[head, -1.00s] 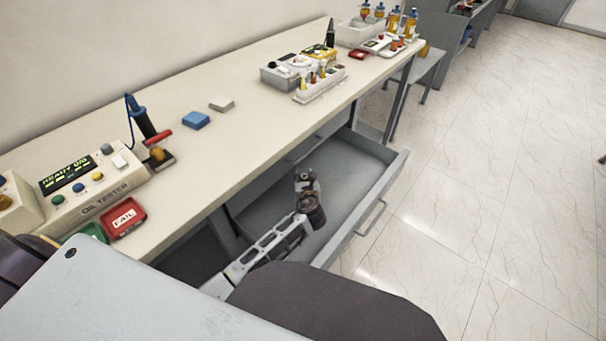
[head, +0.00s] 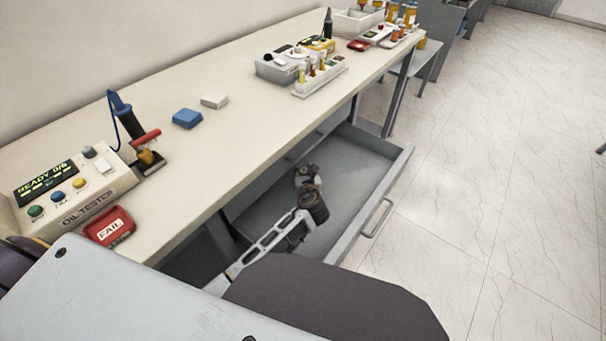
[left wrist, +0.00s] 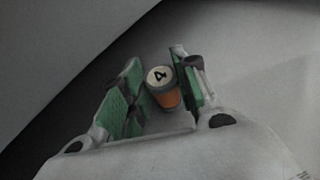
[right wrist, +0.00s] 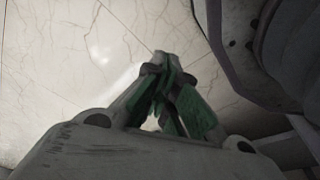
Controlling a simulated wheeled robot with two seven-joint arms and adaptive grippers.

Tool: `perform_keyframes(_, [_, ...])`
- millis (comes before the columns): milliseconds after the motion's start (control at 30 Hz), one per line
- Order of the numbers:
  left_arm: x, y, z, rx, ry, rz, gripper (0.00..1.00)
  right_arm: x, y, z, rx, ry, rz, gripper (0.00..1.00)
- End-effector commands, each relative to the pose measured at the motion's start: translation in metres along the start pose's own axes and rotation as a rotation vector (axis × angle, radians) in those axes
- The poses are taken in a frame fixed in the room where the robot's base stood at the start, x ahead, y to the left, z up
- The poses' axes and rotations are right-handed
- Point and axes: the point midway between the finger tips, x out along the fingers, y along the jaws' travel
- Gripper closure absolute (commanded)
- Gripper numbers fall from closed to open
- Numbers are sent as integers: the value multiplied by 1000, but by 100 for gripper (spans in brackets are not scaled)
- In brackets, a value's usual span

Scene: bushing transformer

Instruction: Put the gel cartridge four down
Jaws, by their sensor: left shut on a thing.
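The gel cartridge four (left wrist: 160,76) shows in the left wrist view, with a white cap marked 4 and an orange body. It sits between the green pads of my left gripper (left wrist: 158,82), which is shut on it. In the head view my left gripper (head: 304,172) is inside the open grey drawer (head: 262,206), under the bench. The cartridge cannot be made out there. My right gripper (right wrist: 166,70) shows only in the right wrist view, with its fingertips together and nothing seen between them, above the tiled floor.
The bench (head: 225,140) carries the oil tester (head: 75,195), a red FAIL tray (head: 108,226), a blue block (head: 187,118), a grey-white block (head: 214,101) and a white rack (head: 320,78) of small cartridges. The drawer handle (head: 378,217) faces the open floor.

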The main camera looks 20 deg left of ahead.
Motion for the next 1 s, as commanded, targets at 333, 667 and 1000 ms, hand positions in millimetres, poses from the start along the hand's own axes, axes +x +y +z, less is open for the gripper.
perform_keyframes(333, [-3, -4, -8, 0, 0, 0, 97, -22, -8, -16, -2, -12, -13, 100])
perform_keyframes(667, [-3, -5, -7, 0, 0, 0, 97, -26, -10, -19, -2, -14, -15, 100])
perform_keyframes(1000, [-2, -5, -10, 1, 0, 0, 61, -24, -10, -15, -2, -18, -15, 100])
